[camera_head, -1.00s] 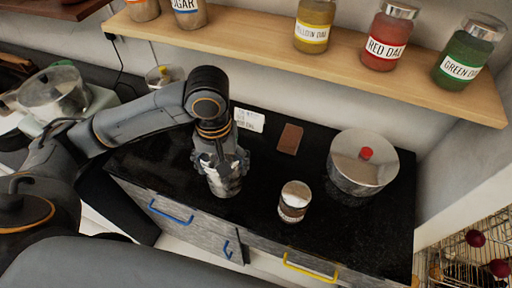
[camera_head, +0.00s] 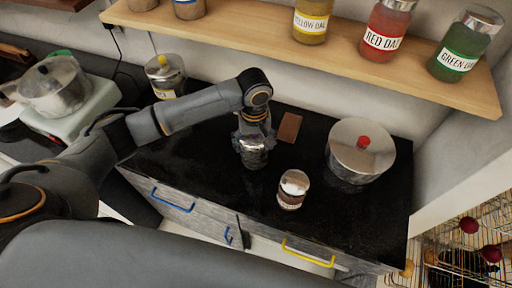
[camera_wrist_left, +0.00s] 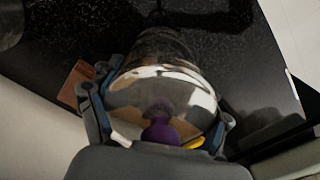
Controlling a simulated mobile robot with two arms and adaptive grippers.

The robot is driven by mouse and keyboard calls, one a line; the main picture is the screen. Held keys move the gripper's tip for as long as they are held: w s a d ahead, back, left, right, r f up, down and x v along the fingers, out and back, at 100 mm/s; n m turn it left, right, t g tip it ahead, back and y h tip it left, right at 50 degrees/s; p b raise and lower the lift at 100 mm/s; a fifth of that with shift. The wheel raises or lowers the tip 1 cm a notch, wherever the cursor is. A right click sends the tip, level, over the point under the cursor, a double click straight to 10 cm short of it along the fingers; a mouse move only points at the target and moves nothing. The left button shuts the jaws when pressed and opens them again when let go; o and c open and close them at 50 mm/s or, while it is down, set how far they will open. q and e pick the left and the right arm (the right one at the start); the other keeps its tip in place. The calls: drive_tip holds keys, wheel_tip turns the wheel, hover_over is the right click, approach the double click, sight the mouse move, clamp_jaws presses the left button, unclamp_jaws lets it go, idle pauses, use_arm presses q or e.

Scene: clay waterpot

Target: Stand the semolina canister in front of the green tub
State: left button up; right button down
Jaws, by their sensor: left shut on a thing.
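My left gripper (camera_head: 254,138) is shut on a shiny canister (camera_head: 254,158) over the black counter. In the left wrist view the gripper (camera_wrist_left: 158,118) has its fingers on both sides of the canister's steel lid (camera_wrist_left: 165,85), which has a purple knob (camera_wrist_left: 160,128). No label on the held canister can be read, so I cannot tell if it is the semolina. Whether its base touches the counter is unclear. A green jar labelled GREEN DAL (camera_head: 463,48) stands on the shelf at the right; I see no other green tub. My right gripper is out of view.
A small steel-lidded jar (camera_head: 292,190) stands right of the held canister. A large steel pot with a red knob (camera_head: 360,152) is further right. A brown block (camera_head: 289,127) lies behind. A yellow-knobbed canister (camera_head: 165,75) stands back left. The wooden shelf (camera_head: 400,75) overhangs the back.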

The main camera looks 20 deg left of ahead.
use_arm(q)
drive_tip(key=shift+w+d+f, duration=0.15)
drive_tip(key=shift+w+f, duration=0.2)
drive_tip(key=shift+w, duration=0.05)
drive_tip(key=shift+f, duration=1.5)
drive_tip(key=shift+s, duration=0.1)
drive_tip(key=o, duration=1.5)
drive_tip(key=shift+f, duration=0.15)
drive_tip(key=shift+c, duration=0.2)
drive_tip(key=o, duration=0.3)
drive_tip(key=shift+o, duration=0.2)
